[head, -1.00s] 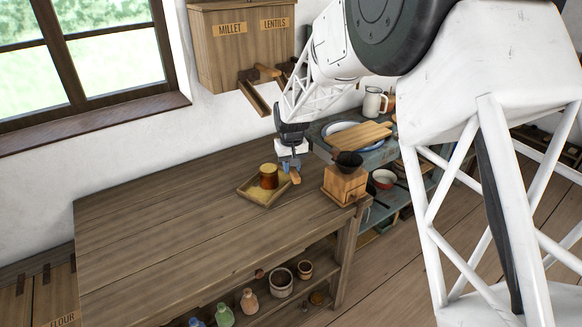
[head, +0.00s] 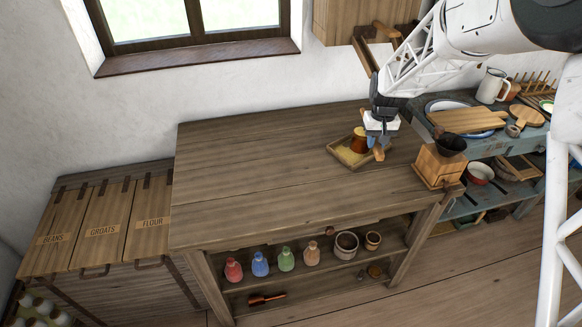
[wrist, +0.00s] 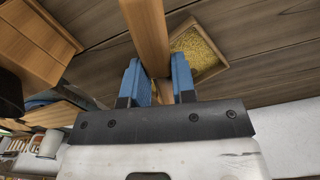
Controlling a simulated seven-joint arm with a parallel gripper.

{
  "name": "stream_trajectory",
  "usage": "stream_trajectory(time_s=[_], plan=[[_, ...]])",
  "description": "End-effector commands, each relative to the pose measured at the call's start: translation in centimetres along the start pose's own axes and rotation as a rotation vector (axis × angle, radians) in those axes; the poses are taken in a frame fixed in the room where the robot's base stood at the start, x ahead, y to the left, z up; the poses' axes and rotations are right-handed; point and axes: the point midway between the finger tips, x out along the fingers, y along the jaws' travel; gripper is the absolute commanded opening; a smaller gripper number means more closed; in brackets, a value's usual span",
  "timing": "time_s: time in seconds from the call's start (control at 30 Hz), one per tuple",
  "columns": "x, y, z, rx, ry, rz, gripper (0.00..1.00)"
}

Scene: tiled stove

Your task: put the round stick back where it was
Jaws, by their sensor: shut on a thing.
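My gripper (head: 379,142) is over the right part of the wooden table, just right of a small wooden tray (head: 343,156). Its two blue fingers (wrist: 157,72) are shut on a wooden stick (wrist: 150,35), which runs between them and out of the top of the wrist view. In the head view the stick (head: 378,154) shows as a short orange-brown piece below the fingers. I cannot tell whether the stick touches the table or tray.
A wooden box mill (head: 437,168) with a dark bowl on top (head: 451,144) stands right of my gripper. A blue-grey side table (head: 483,144) holds a cutting board (head: 468,120) and a white jug (head: 491,87). The table's left half (head: 250,170) is clear. Several bottles stand on its lower shelf.

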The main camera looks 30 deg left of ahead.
Motion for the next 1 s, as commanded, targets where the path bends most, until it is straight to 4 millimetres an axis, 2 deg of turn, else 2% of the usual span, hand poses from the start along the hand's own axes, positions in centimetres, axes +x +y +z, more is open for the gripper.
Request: stream_trajectory(time_s=[0.27,0.6,0.8,1.0], plan=[[1.8,-7.3,4.3,-0.175,0.0,-0.002,0.0],[4.5,-15.5,11.2,-0.411,0.001,-0.005,0.0],[5.8,-18.8,14.9,-0.526,0.002,-0.007,0.0],[6.6,-20.5,17.1,-0.591,0.0,-0.008,0.0]])
